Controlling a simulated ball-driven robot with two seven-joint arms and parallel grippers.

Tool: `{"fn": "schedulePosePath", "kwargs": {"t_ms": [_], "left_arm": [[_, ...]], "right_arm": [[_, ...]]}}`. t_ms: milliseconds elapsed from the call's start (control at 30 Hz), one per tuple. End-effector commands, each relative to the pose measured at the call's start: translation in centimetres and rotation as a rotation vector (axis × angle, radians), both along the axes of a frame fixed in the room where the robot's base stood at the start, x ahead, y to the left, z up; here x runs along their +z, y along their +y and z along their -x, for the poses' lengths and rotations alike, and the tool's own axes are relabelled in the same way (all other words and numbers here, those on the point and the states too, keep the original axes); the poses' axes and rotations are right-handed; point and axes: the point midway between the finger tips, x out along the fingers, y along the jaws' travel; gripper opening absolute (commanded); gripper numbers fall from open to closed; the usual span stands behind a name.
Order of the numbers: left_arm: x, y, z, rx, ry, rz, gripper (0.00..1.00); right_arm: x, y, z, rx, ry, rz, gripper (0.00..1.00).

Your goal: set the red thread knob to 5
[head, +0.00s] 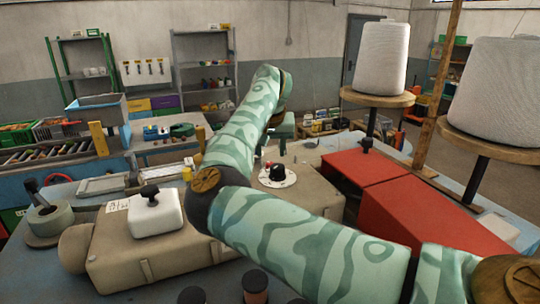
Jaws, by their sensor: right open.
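A black knob (278,171) sits on a round white dial (264,182) on top of the beige machine housing. A small red patch shows at the knob's left side; I cannot read the dial's numbers or its setting. My right arm, patterned green, comes in from the right, bends at the left and reaches back over the housing. My right gripper (283,149) hangs down beyond its wrist, small in the picture, just above and behind the knob. It is open, and I see nothing between its fingers. Whether it touches the knob is hard to tell. My left gripper is not in view.
A white block with a black knob (154,216) stands on the housing at left. A red cover (430,215) lies at right. Large white thread cones (382,58) stand on round wooden plates behind it. Dark round knobs (255,281) show at the bottom edge.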

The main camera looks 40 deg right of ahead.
Motion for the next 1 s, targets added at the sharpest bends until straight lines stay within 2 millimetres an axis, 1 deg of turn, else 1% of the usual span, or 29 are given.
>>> {"fn": "schedulePosePath", "kwargs": {"t_ms": [33,100,200,300,433,633,667,700,767,800,1000], "left_arm": [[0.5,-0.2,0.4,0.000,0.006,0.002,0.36],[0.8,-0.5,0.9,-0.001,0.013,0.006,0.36],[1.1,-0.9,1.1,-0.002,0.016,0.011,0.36],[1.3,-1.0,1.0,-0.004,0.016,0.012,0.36],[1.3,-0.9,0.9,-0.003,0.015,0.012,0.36],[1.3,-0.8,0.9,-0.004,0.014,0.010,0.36],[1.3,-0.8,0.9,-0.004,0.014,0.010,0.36],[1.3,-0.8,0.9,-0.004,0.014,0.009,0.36],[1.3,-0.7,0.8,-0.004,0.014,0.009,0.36],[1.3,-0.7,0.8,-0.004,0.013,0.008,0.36],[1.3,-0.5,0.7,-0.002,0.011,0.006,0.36]], "right_arm": [[-0.8,-0.3,-0.3,0.000,0.005,0.000,0.44],[-2.1,-0.6,-0.6,-0.001,0.003,-0.001,0.44],[-3.4,-0.9,-1.1,0.001,0.002,0.000,0.44],[-4.3,-1.2,-1.4,0.000,0.001,-0.001,0.44],[-4.7,-1.3,-1.5,-0.001,-0.002,0.000,0.44],[-4.8,-1.3,-1.6,0.000,-0.002,-0.001,0.44],[-4.7,-1.3,-1.5,0.000,-0.002,-0.001,0.38],[-4.7,-1.3,-1.6,0.000,-0.002,-0.001,0.27],[-4.7,-1.2,-1.6,0.000,-0.002,-0.001,0.11],[-4.7,-1.2,-1.5,0.000,-0.002,-0.001,0.00],[-4.7,-1.2,-1.5,0.004,-0.002,-0.001,0.00]]}}
